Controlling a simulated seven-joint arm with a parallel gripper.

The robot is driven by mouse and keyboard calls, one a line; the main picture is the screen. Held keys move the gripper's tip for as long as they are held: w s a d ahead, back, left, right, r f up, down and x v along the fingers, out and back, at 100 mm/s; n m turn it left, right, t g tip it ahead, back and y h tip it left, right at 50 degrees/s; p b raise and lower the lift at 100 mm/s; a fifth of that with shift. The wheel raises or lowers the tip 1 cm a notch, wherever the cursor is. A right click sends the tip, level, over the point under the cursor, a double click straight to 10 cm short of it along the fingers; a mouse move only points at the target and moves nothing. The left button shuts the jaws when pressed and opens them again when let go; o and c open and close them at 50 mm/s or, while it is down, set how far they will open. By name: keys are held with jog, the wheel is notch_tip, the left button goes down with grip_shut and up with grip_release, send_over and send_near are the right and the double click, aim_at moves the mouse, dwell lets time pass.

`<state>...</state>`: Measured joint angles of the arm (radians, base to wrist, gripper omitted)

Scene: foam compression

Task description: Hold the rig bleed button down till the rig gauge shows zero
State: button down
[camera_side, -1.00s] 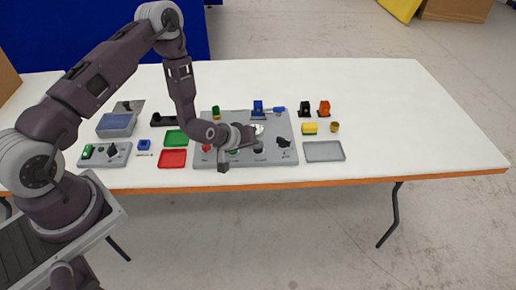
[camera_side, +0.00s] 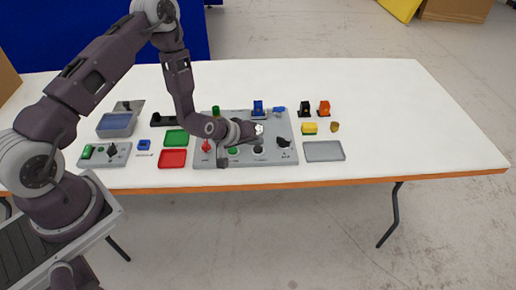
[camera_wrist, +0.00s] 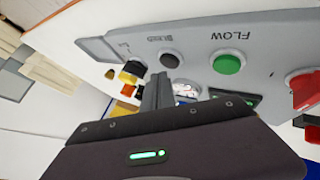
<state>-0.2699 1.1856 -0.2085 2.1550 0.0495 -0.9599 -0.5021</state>
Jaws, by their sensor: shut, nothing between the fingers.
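The rig is a grey panel (camera_side: 272,157) on the table. In the wrist view its dark round bleed button (camera_wrist: 171,60) sits beside the upside-down BLEED label, left of the green FLOW button (camera_wrist: 227,63). The bleed button appears up, with nothing seen on it. The white gauge face (camera_wrist: 187,90) is partly hidden behind my gripper, and its reading is too small to tell. My gripper (camera_wrist: 157,88) is shut and empty, its fingertips over the panel near the bleed button. I cannot tell its exact height.
A red knob (camera_side: 206,146) and a black knob (camera_side: 283,143) stand at the panel's two sides. Green (camera_side: 176,138) and red (camera_side: 173,158) trays lie left; a grey tray (camera_side: 324,151) lies right. The table's right part is clear.

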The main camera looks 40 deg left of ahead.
aim_at(256, 150)
jog(key=shift+r, duration=2.5)
jog(key=s+d+r+m+g, duration=0.15)
jog(key=s+r, duration=0.25)
jog(key=r, duration=0.6)
jog(key=s+r+m, duration=0.3)
jog(key=s+r, duration=0.1)
jog(key=r, duration=0.5)
jog(key=s+r+m+g, duration=0.1)
jog(key=s+r, duration=0.3)
jog(key=s, duration=0.8)
jog(key=s+r+m+g, duration=0.1)
jog(key=s+r+m, duration=0.2)
jog(key=s, duration=1)
notch_tip(256, 150, up, 2)
jog(key=shift+d+r, duration=0.1)
jog(key=shift+d, duration=0.2)
